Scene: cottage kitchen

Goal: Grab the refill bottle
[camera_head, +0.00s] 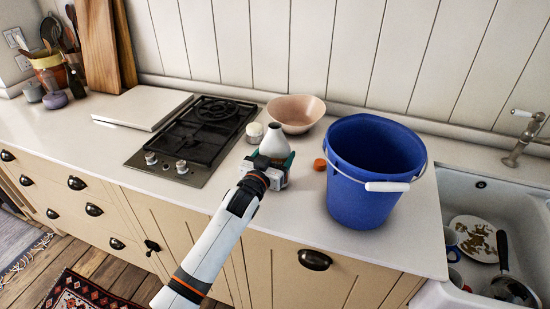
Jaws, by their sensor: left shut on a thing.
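The refill bottle (274,142) stands on the white counter between the stove and a blue bucket. The gripper and wrist hide part of the bottle's lower front. I cannot tell whether the bottle's base touches the counter. My right gripper is not in view.
A blue bucket (362,190) stands right of the bottle, with a small orange cap (319,164) between them. A pinkish bowl (296,112) and a small white jar (255,130) stand behind. The black stove (200,135) is left. A sink (465,195) with dishes is right.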

